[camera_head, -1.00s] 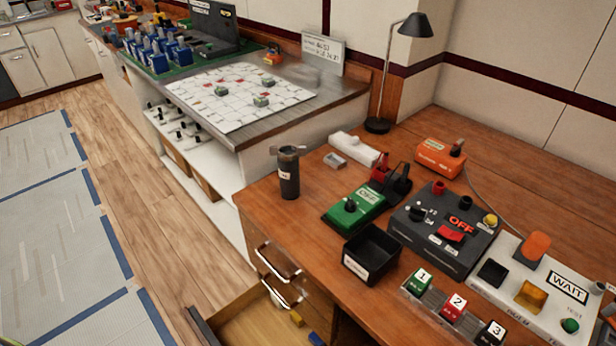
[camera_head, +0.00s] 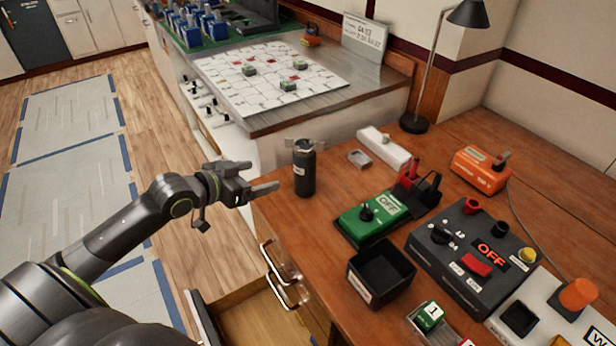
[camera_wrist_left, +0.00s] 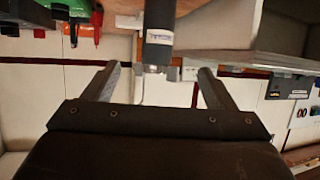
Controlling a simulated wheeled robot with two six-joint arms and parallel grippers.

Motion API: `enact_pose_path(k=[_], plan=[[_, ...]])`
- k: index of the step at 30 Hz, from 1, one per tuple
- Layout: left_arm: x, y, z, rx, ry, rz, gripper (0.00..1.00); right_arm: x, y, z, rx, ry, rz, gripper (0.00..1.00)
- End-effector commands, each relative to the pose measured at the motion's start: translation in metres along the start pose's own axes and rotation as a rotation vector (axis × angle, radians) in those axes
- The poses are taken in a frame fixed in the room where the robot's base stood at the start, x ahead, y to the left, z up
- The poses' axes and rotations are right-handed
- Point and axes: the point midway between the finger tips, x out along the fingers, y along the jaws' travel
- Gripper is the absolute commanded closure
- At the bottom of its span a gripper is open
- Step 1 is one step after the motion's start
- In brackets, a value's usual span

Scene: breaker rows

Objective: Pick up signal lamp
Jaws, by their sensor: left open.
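The signal lamp appears to be the dark upright cylinder (camera_head: 304,172) with a pale label and a metal top, standing near the left edge of the wooden desk. My left gripper (camera_head: 262,177) is open and empty just left of it, apart from it in the head view. In the left wrist view the cylinder (camera_wrist_left: 159,35) shows at the top middle, its metal end lying in line with the gap between the open fingers of my gripper (camera_wrist_left: 158,70). My right gripper is not in view.
A black open bin (camera_head: 380,272), a green device (camera_head: 362,218) and a dark OFF box (camera_head: 470,240) stand to the right of the cylinder. A white bar (camera_head: 384,147) lies behind. An open drawer (camera_head: 262,325) juts out below the desk's left edge.

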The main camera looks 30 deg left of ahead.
Motion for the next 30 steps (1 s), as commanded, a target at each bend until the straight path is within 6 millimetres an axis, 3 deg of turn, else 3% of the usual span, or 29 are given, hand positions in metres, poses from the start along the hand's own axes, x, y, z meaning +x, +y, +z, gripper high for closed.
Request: enact_pose_path(k=[18,30], plan=[[0.103,0.001,0.000,-0.005,0.003,0.000,0.21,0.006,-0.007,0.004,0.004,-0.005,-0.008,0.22],[0.136,0.003,-0.001,-0.005,0.002,0.002,0.21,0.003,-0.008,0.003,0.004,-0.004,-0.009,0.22]])
